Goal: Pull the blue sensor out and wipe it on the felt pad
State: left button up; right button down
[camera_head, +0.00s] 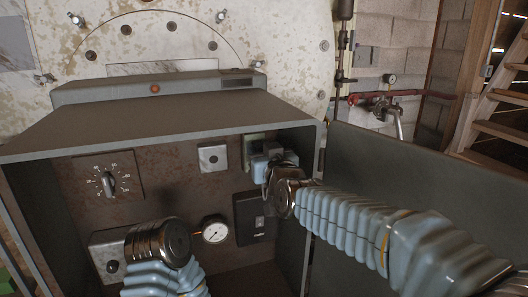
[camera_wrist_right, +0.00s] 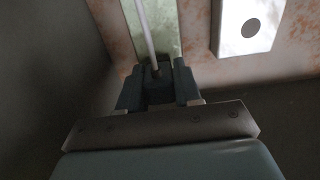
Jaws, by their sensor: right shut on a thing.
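My right gripper (camera_head: 262,168) reaches into the open grey cabinet, at a pale greenish plate (camera_head: 262,141) high on the right of its back wall. In the right wrist view its two fingers (camera_wrist_right: 157,88) are shut on a small dark piece (camera_wrist_right: 156,71) at the foot of a thin pale rod. I take this piece for the blue sensor, but its colour is too dark to tell and the fingers hide most of it. My left arm's wrist shows at the lower left of the head view; its fingers are hidden. I cannot make out a felt pad.
The cabinet (camera_head: 150,132) holds a dial knob (camera_head: 109,184), a square plate with a button (camera_head: 212,158), a round gauge (camera_head: 215,230) and a dark box (camera_head: 251,217). Its side wall stands close by the right gripper. The open door (camera_head: 400,175) is to the right.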

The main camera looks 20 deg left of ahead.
jog(key=shift+w+a, duration=0.3)
jog(key=shift+w, duration=0.05)
dwell(0.8)
notch_tip(320, 180, down, 5)
jog(key=b, duration=0.4)
dwell(0.5)
jog(key=shift+r, duration=0.15)
